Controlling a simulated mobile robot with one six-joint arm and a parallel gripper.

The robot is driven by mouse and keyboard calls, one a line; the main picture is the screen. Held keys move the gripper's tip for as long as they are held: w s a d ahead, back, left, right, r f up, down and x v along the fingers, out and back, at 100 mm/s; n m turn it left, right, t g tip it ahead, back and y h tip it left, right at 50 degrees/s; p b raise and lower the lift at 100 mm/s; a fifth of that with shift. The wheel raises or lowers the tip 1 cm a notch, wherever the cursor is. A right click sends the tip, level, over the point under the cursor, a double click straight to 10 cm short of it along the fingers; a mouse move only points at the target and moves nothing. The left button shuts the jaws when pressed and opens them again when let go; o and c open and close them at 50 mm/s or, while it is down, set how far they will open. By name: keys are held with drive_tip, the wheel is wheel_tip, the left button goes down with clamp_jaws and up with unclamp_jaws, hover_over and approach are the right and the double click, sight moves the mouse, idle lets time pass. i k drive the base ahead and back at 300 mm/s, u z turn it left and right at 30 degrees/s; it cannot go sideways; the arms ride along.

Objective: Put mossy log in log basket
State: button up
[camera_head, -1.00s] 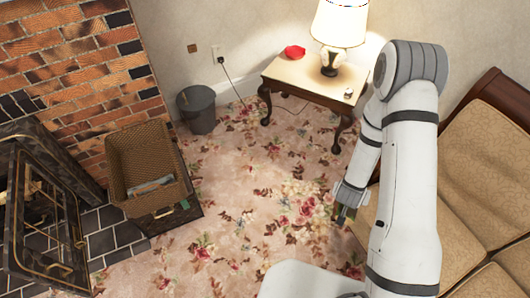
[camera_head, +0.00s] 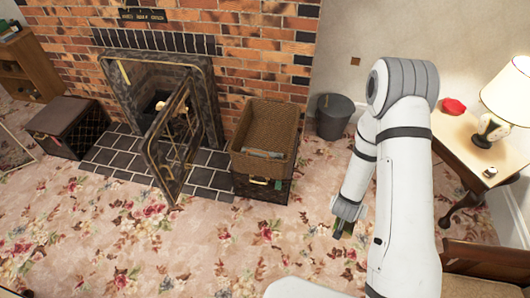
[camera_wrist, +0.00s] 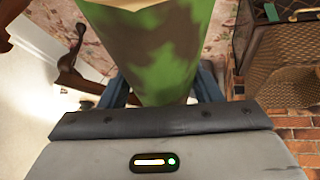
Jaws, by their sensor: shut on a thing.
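The log basket (camera_head: 262,168) is brown wicker, open at the top, and stands on a dark box in front of the brick wall, right of the fireplace. Something pale blue-grey lies inside it. The basket also shows at the right of the wrist view (camera_wrist: 286,72). The mossy log (camera_wrist: 160,50), with green and brown patches, fills the top middle of the wrist view between the fingers. My gripper (camera_wrist: 160,88) is shut on it. In the head view my gripper (camera_head: 343,229) hangs over the carpet, right of the basket and apart from it; the log is barely visible there.
The open fireplace door (camera_head: 172,140) stands left of the basket. A grey bin (camera_head: 334,118) is behind it to the right. A side table (camera_head: 452,128) with a lamp (camera_head: 508,95) stands at the right. The floral carpet (camera_head: 130,225) in front is clear.

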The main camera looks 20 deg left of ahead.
sight(267, 139)
drive_tip(key=u, duration=0.7)
drive_tip(key=i, duration=0.95)
drive_tip(key=u, duration=0.45)
drive_tip(key=i, duration=0.85)
drive_tip(key=z, duration=0.55)
